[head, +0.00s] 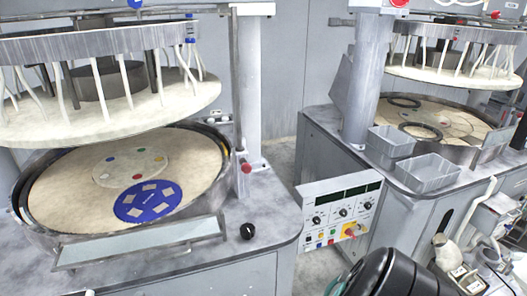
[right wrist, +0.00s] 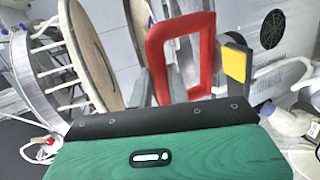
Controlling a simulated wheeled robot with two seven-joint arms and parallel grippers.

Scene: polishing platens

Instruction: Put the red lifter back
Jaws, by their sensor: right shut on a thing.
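The red lifter (right wrist: 207,50) is a red rectangular loop with an open middle, in the right wrist view. My right gripper (right wrist: 161,84) is shut on it, its grey fingers at the loop's lower part. A yellow block (right wrist: 236,64) shows just right of the loop; I cannot tell whether it belongs to the lifter. In the head view only a dark and teal part of my right arm shows at the bottom; the lifter does not show there. My left gripper is in neither view.
In the head view, a left polishing platen (head: 70,190) holds a blue disc (head: 149,201). A right platen (head: 455,122) carries dark rings. Two grey bins (head: 428,172) stand on the right machine's edge. A control panel (head: 342,212) stands between the machines. Clutter fills the lower right.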

